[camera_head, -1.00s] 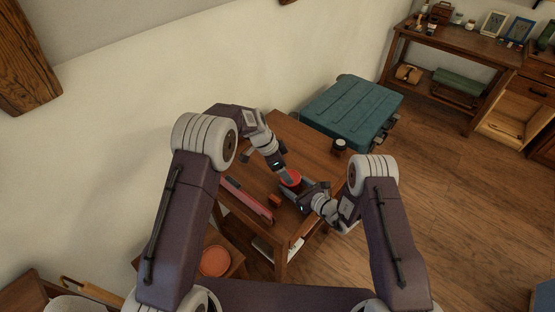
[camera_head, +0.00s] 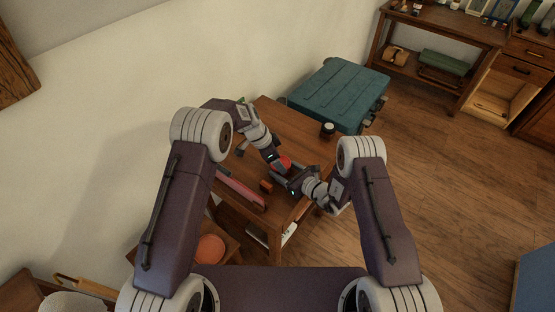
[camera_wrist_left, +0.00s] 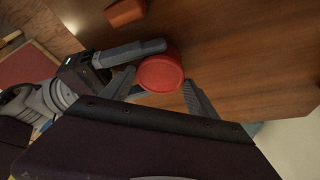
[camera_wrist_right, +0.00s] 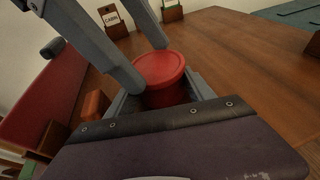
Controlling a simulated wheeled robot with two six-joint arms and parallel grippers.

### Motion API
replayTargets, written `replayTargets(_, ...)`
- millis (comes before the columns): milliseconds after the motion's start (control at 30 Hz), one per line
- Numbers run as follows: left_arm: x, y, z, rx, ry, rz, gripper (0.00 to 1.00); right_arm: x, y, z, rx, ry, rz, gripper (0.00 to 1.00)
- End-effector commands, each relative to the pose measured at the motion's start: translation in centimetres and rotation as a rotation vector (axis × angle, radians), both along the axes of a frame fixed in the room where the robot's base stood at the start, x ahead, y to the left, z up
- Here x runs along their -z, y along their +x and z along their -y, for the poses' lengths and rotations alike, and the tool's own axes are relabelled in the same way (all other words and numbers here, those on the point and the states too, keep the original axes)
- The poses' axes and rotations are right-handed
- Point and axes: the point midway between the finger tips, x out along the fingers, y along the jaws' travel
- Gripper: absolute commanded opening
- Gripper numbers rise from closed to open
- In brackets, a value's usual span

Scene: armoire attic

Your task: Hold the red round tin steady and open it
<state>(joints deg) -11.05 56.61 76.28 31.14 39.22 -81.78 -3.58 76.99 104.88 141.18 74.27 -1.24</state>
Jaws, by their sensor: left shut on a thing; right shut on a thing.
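The red round tin (camera_head: 286,161) stands upright on the wooden table (camera_head: 283,124). Its lid sits on top, with a rim line visible in the right wrist view (camera_wrist_right: 163,80). My left gripper (camera_head: 277,160) reaches in from the far left side and is shut on the tin, one finger on each side near the lid; its fingers flank the tin in the left wrist view (camera_wrist_left: 160,88). My right gripper (camera_head: 284,170) comes from the right and is shut on the tin low down, its fingers partly hidden behind my left fingers and the tin.
A dark jar (camera_head: 328,129) stands at the right edge. A teal trunk (camera_head: 340,92) is behind the table.

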Motion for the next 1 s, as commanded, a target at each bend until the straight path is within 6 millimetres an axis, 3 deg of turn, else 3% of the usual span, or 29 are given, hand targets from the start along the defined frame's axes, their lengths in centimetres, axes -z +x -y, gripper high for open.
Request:
replayTargets(533,-0.1,0.0,0.0,0.0,0.0,0.0,0.2,0.0,0.0,0.0,0.0,0.001,0.001,0.0)
replayTargets(1000,-1.7,0.0,0.0,0.0,-0.001,0.0,0.2,0.0,0.0,0.0,0.0,0.001,0.001,0.0)
